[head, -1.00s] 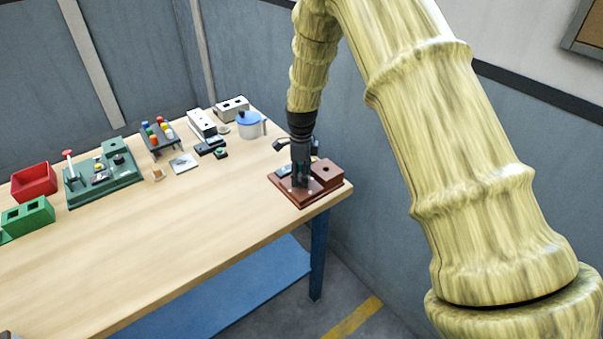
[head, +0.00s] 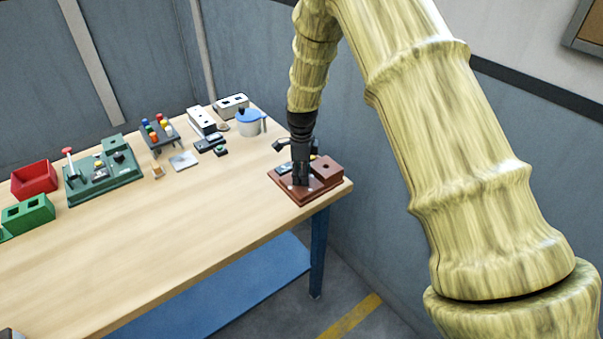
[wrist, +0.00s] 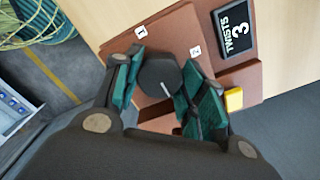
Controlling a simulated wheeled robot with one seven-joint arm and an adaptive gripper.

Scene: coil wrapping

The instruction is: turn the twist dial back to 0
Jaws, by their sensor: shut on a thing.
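The twist dial (wrist: 158,72) is a round black knob with a short white line on it, on a reddish-brown panel (wrist: 178,32). My gripper (wrist: 162,88) is shut on the dial, with a teal pad on each side of it. White labels "1" and "2" show beside the dial; no 0 mark is visible. A black display (wrist: 236,29) on the panel reads "TWISTS 3". In the head view, my gripper (head: 300,182) stands upright over the brown panel (head: 294,198) at the table's right end and hides the dial.
A yellow button (wrist: 234,99) sits on the panel close to one finger. A raised brown block (head: 327,170) stands beside my gripper. The wooden table (head: 180,240) is clear in front; a green station (head: 105,185), a red bin (head: 34,179) and a blue-lidded pot (head: 248,124) stand farther left.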

